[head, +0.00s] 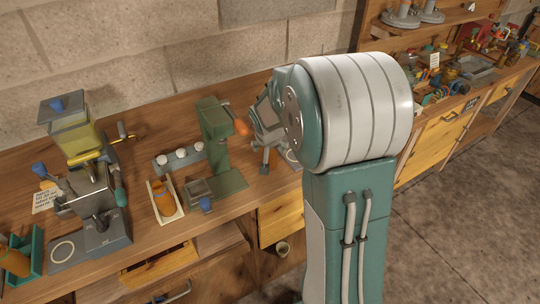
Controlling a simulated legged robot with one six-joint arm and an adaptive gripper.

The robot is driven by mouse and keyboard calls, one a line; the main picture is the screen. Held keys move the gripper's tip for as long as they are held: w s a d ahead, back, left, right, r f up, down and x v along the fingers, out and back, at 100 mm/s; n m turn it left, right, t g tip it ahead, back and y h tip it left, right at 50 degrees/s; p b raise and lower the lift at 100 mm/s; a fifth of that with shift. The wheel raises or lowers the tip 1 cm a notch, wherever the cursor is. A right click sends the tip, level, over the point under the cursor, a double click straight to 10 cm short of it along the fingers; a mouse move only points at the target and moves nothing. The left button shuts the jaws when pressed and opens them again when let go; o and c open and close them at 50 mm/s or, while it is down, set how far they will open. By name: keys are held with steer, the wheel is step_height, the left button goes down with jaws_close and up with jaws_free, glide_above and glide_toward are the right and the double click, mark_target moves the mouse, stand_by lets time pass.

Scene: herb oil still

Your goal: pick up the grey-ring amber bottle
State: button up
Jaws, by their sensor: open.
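An amber bottle (163,197) lies in a small white tray on the wooden bench, left of the green press. Another amber bottle (14,261) lies in a teal holder at the far left, cut by the picture edge. I cannot make out a grey ring on either one. My gripper (268,160) is over the bench to the right of the press, partly hidden behind my own arm. It is open, with a finger pointing down. It is well to the right of both bottles, and no held object shows.
The green press (215,145) with an orange handle stands between my gripper and the white tray (178,212). A grinder (92,185) with a yellow hopper stands to the left. White knobs (181,153) sit behind the tray. An open drawer (160,265) juts out below. Cluttered shelves fill the right.

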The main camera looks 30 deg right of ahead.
steer(key=shift+w+d+f, duration=0.15)
steer(key=shift+w+f, duration=0.1)
steer(key=shift+f, duration=0.4)
steer(key=c, duration=1.2)
steer(key=shift+c, duration=0.2)
